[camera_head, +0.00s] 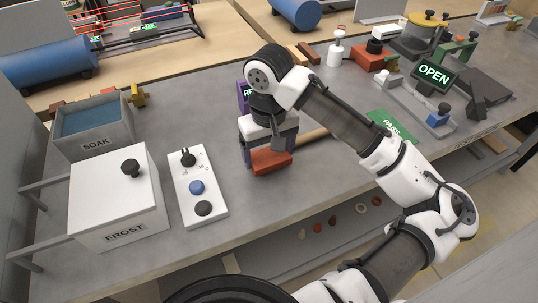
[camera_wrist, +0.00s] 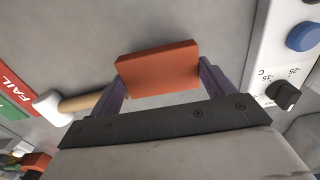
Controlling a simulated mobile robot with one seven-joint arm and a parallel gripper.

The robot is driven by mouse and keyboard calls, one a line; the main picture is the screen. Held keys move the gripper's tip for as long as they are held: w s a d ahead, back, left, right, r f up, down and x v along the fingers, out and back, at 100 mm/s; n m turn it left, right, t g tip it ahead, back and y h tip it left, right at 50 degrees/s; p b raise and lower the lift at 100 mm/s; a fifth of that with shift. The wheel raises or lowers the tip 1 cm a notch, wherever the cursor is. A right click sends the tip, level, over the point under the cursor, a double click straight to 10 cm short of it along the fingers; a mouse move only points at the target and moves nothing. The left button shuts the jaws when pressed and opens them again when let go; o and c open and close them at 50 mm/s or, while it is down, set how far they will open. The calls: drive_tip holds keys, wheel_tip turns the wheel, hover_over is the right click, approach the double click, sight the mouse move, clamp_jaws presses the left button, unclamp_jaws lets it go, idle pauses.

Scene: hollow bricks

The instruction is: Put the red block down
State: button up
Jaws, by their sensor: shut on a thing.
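The red block (camera_head: 271,162) is an orange-red brick between the fingers of my gripper (camera_head: 268,158), low over the grey bench in the head view. In the wrist view the red block (camera_wrist: 158,70) sits lengthwise between the two purple fingers (camera_wrist: 160,85), which press on its ends. My gripper points down and is shut on it. I cannot tell whether the block's underside touches the bench or is slightly above it.
Left stand the control panel (camera_head: 197,190), white FROST box (camera_head: 115,197) and grey SOAK tub (camera_head: 93,126). A mallet (camera_wrist: 70,105) lies beside my gripper, near the green PASS mat (camera_head: 390,125). The OPEN fixture (camera_head: 434,75) is at right. Bare bench lies in front of the block.

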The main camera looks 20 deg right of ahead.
sight(269, 155)
drive_tip(key=shift+f, duration=0.95)
drive_tip(key=shift+f, duration=0.15)
drive_tip(key=o, duration=1)
wheel_tip(269, 155, up, 12)
drive_tip(key=shift+r, duration=0.2)
